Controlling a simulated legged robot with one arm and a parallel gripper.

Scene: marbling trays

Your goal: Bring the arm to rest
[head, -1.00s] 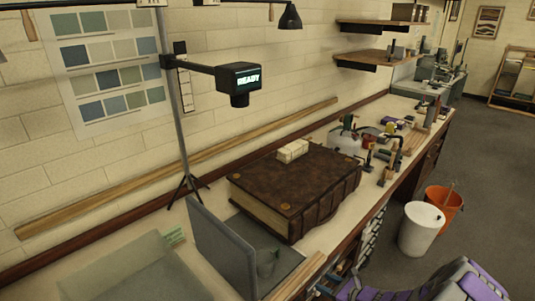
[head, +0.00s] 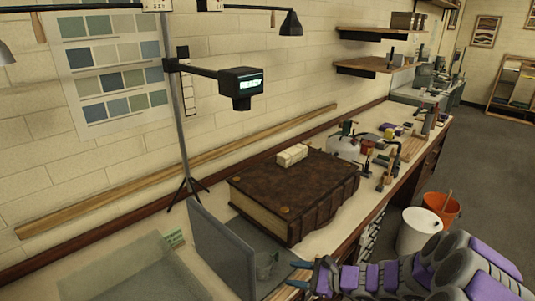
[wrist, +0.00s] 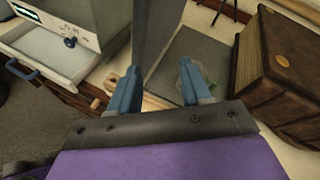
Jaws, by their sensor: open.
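My gripper (head: 298,275) is at the counter's front edge in the head view, with its blue fingers apart and nothing seen between them. My purple and grey arm (head: 390,276) reaches in from the lower right. In the wrist view, my gripper (wrist: 158,88) points toward a grey upright panel (wrist: 158,35) and a flat dark plate (wrist: 205,60). A small clear greenish object (head: 266,266) stands on that plate, left of my gripper; the right finger partly covers it in the wrist view.
A big brown book (head: 295,190) with a pale block (head: 292,155) on top lies behind the gripper. A stand carries a black display box (head: 241,85). White (head: 418,232) and orange (head: 442,207) bins stand on the floor at right. A drawer (wrist: 55,50) shows open in the wrist view.

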